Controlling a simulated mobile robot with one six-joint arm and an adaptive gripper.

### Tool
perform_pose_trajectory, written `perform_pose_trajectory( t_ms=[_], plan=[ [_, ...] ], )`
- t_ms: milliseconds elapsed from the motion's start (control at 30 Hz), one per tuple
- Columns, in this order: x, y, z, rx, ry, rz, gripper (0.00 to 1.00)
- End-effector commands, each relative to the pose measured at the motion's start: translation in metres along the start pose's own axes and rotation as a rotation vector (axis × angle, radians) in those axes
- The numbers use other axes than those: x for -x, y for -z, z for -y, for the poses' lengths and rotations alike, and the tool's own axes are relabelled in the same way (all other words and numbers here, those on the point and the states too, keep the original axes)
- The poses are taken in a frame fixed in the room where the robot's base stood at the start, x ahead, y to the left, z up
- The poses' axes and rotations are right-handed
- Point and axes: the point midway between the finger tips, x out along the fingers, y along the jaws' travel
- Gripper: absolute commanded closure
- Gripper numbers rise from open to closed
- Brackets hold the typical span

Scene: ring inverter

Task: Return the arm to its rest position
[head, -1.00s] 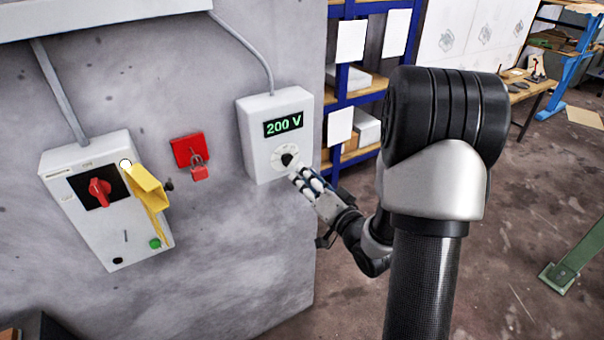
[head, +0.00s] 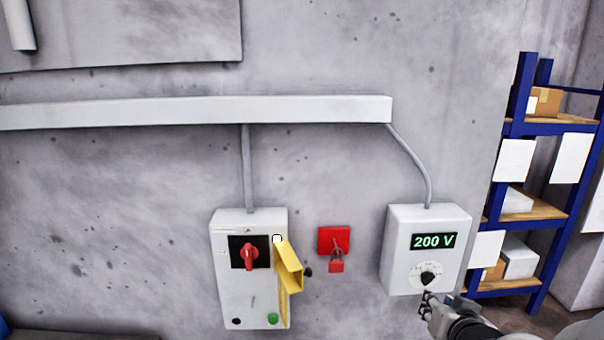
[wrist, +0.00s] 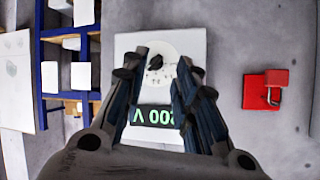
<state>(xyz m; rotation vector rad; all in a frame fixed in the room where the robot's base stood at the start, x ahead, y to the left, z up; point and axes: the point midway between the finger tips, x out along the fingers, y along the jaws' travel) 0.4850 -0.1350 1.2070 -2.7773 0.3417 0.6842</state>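My gripper (head: 428,301) is at the lower right of the head view, just below the black knob of the grey voltage box (head: 399,250). In the wrist view the two fingers of my gripper (wrist: 159,82) stand apart with nothing between them. The box's dial and black knob (wrist: 155,62) show beyond the fingertips, clear of them. The box's display (head: 433,241) reads 200 V; it shows upside down in the wrist view (wrist: 152,116). Most of my arm is outside the head view.
A grey switch box (head: 226,283) with a red rotary switch and a yellow flap (head: 289,268) is on the wall at left. A red padlock unit (head: 333,241) hangs between the boxes. A blue shelf (head: 531,125) stands at right. A white cable duct (head: 200,110) runs above.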

Motion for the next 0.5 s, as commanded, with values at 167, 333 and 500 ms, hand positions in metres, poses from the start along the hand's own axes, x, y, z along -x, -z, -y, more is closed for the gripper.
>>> perform_pose_trajectory(
  t_ms=[167, 333, 500],
  plan=[
    [0.065, -0.020, 0.020, 0.125, -0.077, 0.179, 0.72],
    [0.139, -0.063, 0.040, 0.222, -0.067, 0.389, 0.72],
    [0.204, -0.105, 0.054, 0.305, 0.001, 0.566, 0.72]
  ],
)
